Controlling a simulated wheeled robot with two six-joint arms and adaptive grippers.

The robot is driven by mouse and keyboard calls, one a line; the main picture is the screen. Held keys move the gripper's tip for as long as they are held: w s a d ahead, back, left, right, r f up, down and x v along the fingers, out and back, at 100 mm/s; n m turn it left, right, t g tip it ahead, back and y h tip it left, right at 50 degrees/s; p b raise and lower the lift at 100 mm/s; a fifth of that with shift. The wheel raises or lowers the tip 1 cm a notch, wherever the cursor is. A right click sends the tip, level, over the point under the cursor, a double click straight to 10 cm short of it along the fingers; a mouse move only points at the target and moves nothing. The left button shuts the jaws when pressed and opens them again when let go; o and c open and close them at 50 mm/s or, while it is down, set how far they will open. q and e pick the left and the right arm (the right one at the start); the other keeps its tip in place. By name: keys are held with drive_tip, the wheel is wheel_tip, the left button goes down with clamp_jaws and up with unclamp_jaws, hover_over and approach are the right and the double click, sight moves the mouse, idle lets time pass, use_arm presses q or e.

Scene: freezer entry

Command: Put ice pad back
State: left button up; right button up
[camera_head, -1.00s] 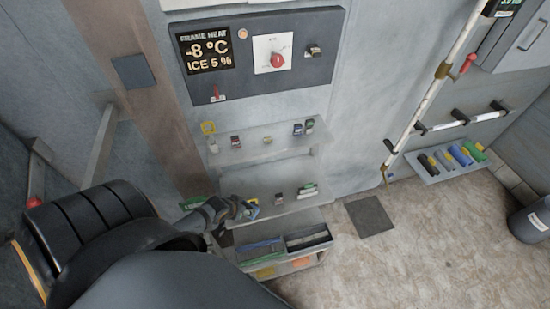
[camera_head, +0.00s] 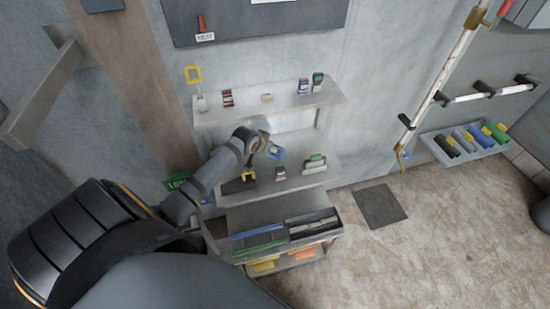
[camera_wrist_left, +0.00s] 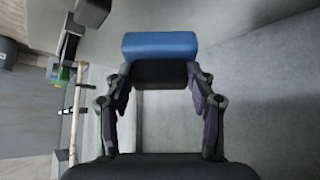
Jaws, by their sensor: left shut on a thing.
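My left gripper (camera_head: 268,145) is shut on a blue block, the ice pad (camera_head: 277,152). It holds the pad above the middle shelf (camera_head: 228,200), in front of the gap below the top shelf. In the left wrist view the pad's blue face (camera_wrist_left: 160,45) shows beyond the two fingers of the left gripper (camera_wrist_left: 160,80), with a dark underside. My right gripper is not in view.
On the middle shelf are a dark tool with yellow (camera_head: 240,184), a small dark item (camera_head: 280,173) and a green-and-white item (camera_head: 314,162). The top shelf (camera_head: 236,113) holds several small items. A divided bin (camera_head: 314,224) stands below. The floor at right is mostly clear.

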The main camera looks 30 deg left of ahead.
sight(273, 155)
use_arm(q)
drive_tip(key=f, duration=0.1)
drive_tip(key=f+b, duration=0.1)
drive_tip(key=shift+w+f, duration=0.25)
drive_tip(key=shift+f, duration=0.05)
drive_tip(key=shift+w+f+b, duration=0.2)
drive_tip(key=shift+b, duration=0.35)
drive_tip(key=shift+r, duration=0.1)
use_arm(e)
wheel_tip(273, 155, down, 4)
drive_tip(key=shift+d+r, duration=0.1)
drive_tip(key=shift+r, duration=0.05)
